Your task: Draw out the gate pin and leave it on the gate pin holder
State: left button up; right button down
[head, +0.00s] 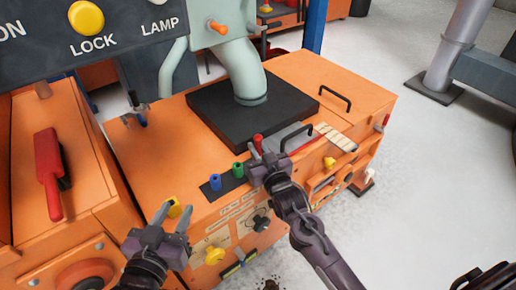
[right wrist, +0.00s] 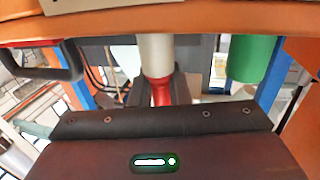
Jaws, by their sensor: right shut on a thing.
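A red-ended pin (head: 257,142), seemingly the gate pin, stands at my right gripper (head: 266,154) above the orange machine. In the right wrist view the red part (right wrist: 160,90), with a pale shaft (right wrist: 155,54), shows between the jaws of the right gripper (right wrist: 158,88), which is shut on it. A blue peg (head: 215,182) and a green peg (head: 238,170) stand on a dark strip (head: 228,185) left of this gripper; I cannot tell if that strip is the holder.
A black square plate (head: 215,118) with a pale green pipe (head: 243,70) lies behind the right gripper. A black handle (head: 335,97) and yellow knobs (head: 214,255) stick out from the machine. A red lever (head: 48,175) is at left. Grey floor (head: 430,180) is free at right.

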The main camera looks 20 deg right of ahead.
aim_at(258, 136)
jog(key=shift+r+p, duration=0.65)
dwell(0.3)
jog(key=shift+r, duration=0.1)
jog(key=shift+r+p, duration=2.65)
jog(key=shift+p, duration=0.15)
notch_tip(258, 136, up, 4)
jog(key=p, duration=0.4)
